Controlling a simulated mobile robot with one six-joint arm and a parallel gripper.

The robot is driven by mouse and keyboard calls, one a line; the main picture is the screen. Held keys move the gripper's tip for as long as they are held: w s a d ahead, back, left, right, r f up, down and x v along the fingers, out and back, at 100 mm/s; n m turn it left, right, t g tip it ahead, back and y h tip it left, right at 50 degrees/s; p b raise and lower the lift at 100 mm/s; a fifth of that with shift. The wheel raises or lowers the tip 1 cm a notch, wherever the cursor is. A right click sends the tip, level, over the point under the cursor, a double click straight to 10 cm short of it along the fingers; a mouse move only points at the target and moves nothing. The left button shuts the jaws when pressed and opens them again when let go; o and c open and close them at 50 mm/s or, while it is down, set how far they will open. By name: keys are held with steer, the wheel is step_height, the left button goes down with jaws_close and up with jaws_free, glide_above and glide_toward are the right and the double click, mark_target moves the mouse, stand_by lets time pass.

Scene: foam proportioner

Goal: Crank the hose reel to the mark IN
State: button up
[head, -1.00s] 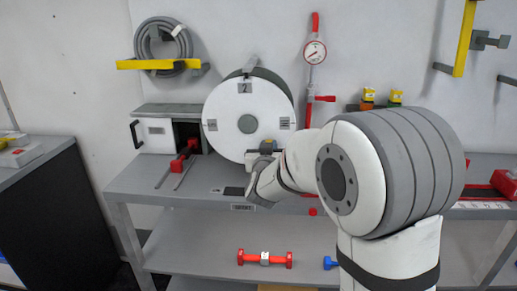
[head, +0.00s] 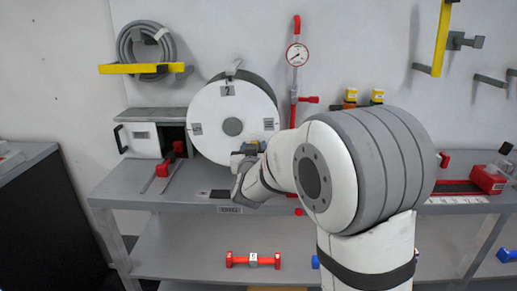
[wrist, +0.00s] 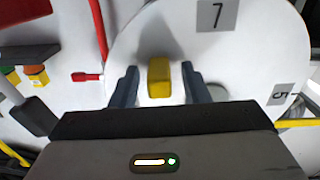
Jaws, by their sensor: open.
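The hose reel (head: 207,112) is a white disc with a grey hub (head: 232,127) and several number plates, standing on the bench. The plate 2 (head: 227,90) is at its top, below a grey pointer (head: 233,68). My gripper (head: 243,158) is at the disc's lower right edge. In the wrist view, my gripper (wrist: 159,83) is open, with one finger on each side of the yellow crank knob (wrist: 159,78). Small gaps show between knob and fingers. The plate 7 (wrist: 217,14) shows nearby. I cannot make out a mark IN.
A coiled hose (head: 147,46) hangs above left. A red dumbbell-shaped part (head: 252,259) lies on the lower shelf.

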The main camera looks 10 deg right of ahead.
steer(key=s+a, duration=0.1)
steer(key=s, duration=0.6)
steer(key=shift+s, duration=0.35)
steer(key=shift+a, duration=0.1)
